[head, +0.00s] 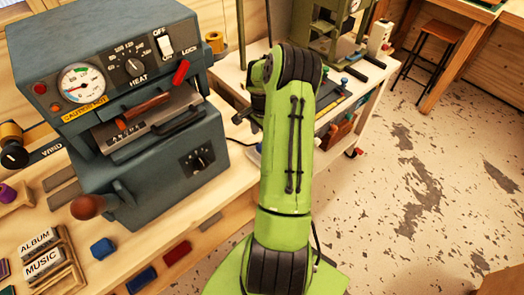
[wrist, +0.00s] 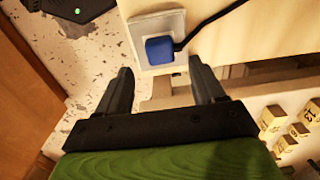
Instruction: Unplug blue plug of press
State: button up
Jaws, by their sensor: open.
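The blue plug (wrist: 160,49) sits in a pale square socket plate (wrist: 141,24) on the side of a wooden bench, seen in the wrist view. A black cord (wrist: 215,17) runs from the plug to the upper right. My gripper (wrist: 160,80) is open, with its two dark fingers pointing toward the plug. The plug appears between and just beyond the fingertips, and nothing is held. The grey press (head: 135,95) with its dial and heat knob stands on the bench in the head view. My green arm hides the plug and gripper there.
Wooden letter blocks (wrist: 285,130) lie in a tray at the right of the wrist view. A brown panel (wrist: 25,95) stands at the left, with speckled floor between. A stool (head: 432,50) stands at the far right of the head view, and the floor (head: 420,180) before it is clear.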

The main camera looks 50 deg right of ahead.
notch_tip(320, 180, down, 7)
jog(key=b, duration=0.4)
jog(key=shift+r, duration=0.2)
jog(key=shift+r, duration=0.1)
dwell(0.6)
grip_shut()
jog(key=shift+r+p, duration=2.1)
jog(key=shift+r, duration=0.95)
